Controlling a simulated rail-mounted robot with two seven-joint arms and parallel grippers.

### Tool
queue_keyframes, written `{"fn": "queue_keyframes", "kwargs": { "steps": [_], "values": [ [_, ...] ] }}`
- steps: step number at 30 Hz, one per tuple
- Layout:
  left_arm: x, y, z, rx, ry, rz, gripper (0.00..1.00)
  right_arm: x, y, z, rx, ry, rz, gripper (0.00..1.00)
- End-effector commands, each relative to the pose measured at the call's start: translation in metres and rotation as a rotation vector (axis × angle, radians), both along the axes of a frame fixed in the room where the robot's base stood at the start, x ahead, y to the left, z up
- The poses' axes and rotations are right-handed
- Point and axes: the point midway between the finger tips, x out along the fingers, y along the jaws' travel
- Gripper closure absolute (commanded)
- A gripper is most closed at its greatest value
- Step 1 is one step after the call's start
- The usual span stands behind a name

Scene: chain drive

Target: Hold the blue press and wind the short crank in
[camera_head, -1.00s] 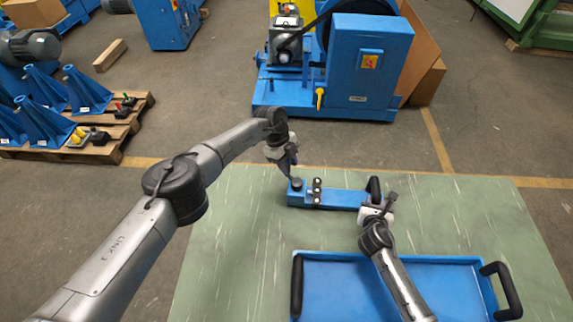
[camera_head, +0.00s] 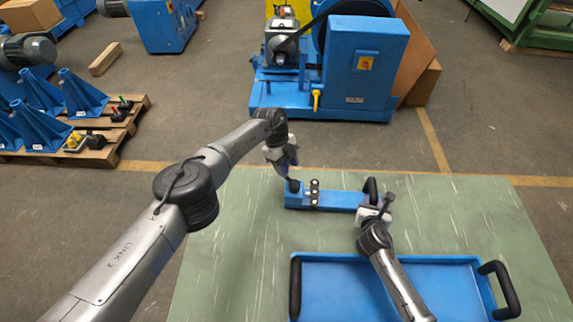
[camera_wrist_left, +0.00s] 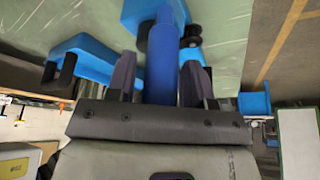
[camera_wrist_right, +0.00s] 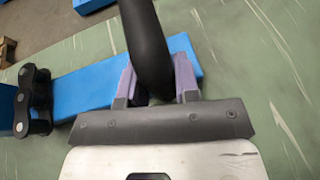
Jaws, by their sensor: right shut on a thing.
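The blue press (camera_head: 340,200) is a long blue bar lying on the green mat, with a black chain piece (camera_head: 314,193) across it near its left end. My right gripper (camera_head: 374,212) is shut on the upright black handle (camera_wrist_right: 146,45) at the press's right end. A small dark knob (camera_head: 293,186) tops the left end; I take it to be part of the short crank. My left gripper (camera_head: 289,170) is just above it. In the left wrist view, its fingers stand apart on either side of a blue cylinder (camera_wrist_left: 161,70), without clear contact. The crank arm itself is not clear.
A blue tray (camera_head: 440,262) with black handles lies at the front of the mat, under my right arm. Bare mat (camera_head: 470,215) is free to the right. Beyond it stand a blue machine (camera_head: 365,60) and a pallet (camera_head: 100,155) with blue stands.

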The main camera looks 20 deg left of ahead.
Motion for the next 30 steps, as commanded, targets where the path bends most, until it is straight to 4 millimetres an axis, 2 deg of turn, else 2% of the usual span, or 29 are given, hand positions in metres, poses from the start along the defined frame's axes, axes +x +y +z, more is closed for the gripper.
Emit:
{"fn": "queue_keyframes", "kwargs": {
  "steps": [9, 13, 24, 30],
  "values": [
    [0.0, 0.002, 0.0, 0.002, -0.001, 0.002, 0.45, 0.0, 0.0, -0.001, 0.001, 0.001, -0.001, 1.0],
    [0.002, 0.005, 0.009, 0.002, -0.001, 0.001, 0.45, 0.0, 0.0, 0.0, 0.001, 0.001, -0.001, 1.0],
    [0.013, 0.027, 0.071, 0.001, -0.004, 0.002, 0.45, 0.0, 0.0, -0.001, 0.001, 0.001, -0.001, 1.0],
    [0.018, 0.037, 0.096, 0.001, -0.002, 0.003, 0.45, 0.0, 0.0, -0.001, 0.001, 0.001, -0.001, 1.0]
  ]
}}
